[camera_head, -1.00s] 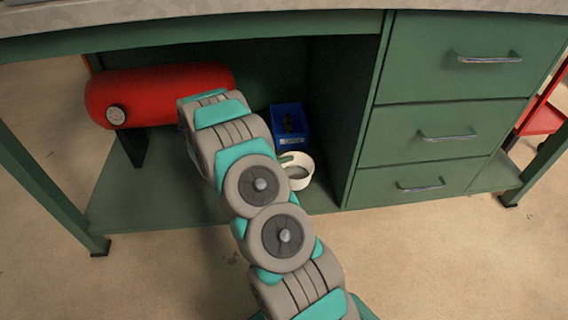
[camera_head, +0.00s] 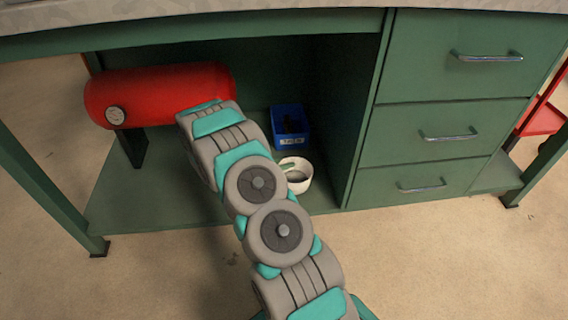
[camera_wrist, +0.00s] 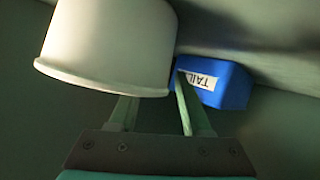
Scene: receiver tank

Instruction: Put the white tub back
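The white tub (camera_head: 301,186) stands upright on the cabinet's bottom shelf, just in front of the blue bin (camera_head: 291,142). In the wrist view the tub (camera_wrist: 108,40) fills the upper left with its rim towards my gripper, and the bin (camera_wrist: 232,88) is beside it. My gripper (camera_wrist: 155,90) is at the rim with its fingers apart. The left finger's tip is hidden behind the rim, and the right finger is just outside the tub's right edge. In the head view, a green finger shows at the tub's rim; my arm covers the rest of the gripper.
A red tank (camera_head: 165,92) with a gauge lies at the left of the bay. The green drawer unit (camera_head: 420,160) bounds the bay on the right, and the worktop (camera_head: 200,14) overhangs it. The shelf's front left (camera_head: 150,205) is bare.

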